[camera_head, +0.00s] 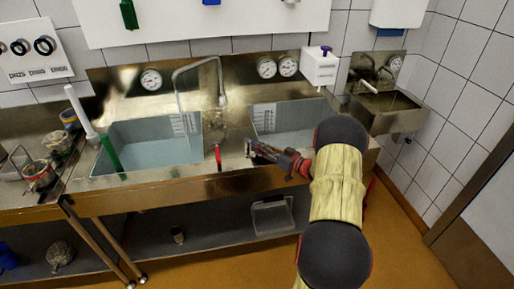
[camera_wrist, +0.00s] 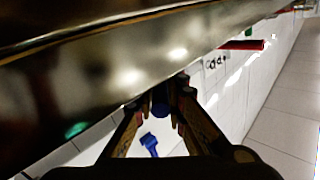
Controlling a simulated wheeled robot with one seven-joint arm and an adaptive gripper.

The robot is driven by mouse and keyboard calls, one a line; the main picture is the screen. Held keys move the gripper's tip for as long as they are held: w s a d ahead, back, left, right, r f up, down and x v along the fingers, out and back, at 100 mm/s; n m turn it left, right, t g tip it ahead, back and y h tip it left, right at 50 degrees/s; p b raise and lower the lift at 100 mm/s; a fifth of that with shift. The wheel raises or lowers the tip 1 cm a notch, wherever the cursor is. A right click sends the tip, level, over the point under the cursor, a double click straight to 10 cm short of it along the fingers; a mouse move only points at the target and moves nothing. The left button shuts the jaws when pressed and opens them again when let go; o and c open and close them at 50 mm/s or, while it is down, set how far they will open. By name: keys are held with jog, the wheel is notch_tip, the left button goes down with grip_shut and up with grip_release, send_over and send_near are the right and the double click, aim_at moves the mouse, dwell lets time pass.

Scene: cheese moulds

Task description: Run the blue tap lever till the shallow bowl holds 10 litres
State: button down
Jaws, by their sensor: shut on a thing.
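My gripper (camera_head: 254,149) is at the front rim of the metal sink counter, right of the red lever (camera_head: 218,155). In the wrist view, my gripper (camera_wrist: 160,106) has its fingers closed around a small dark blue piece, the blue tap lever (camera_wrist: 160,98). The lever is not visible in the head view. The left basin (camera_head: 150,150) holds bluish water and has a scale on its wall. The right basin (camera_head: 300,118) also has a scale; its water level is hard to tell. I cannot tell which is the shallow bowl. The bent spout (camera_head: 179,85) hangs over the left basin.
Round gauges (camera_head: 151,80) sit on the backsplash. A white box (camera_head: 320,66) stands behind the right basin, and a small metal wash basin (camera_head: 388,108) is at the right wall. A clear crate (camera_head: 271,216) is on the lower shelf.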

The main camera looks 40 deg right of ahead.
jog(key=shift+w+d+n+g+y, duration=0.15)
jog(key=shift+d+n+g+y, duration=0.25)
jog(key=shift+n+y, duration=0.65)
jog(key=shift+d+y, duration=0.15)
jog(key=shift+y, duration=0.2)
jog(key=c, duration=1.9)
grip_release()
jog(key=shift+o, duration=0.5)
jog(key=v, duration=1.2)
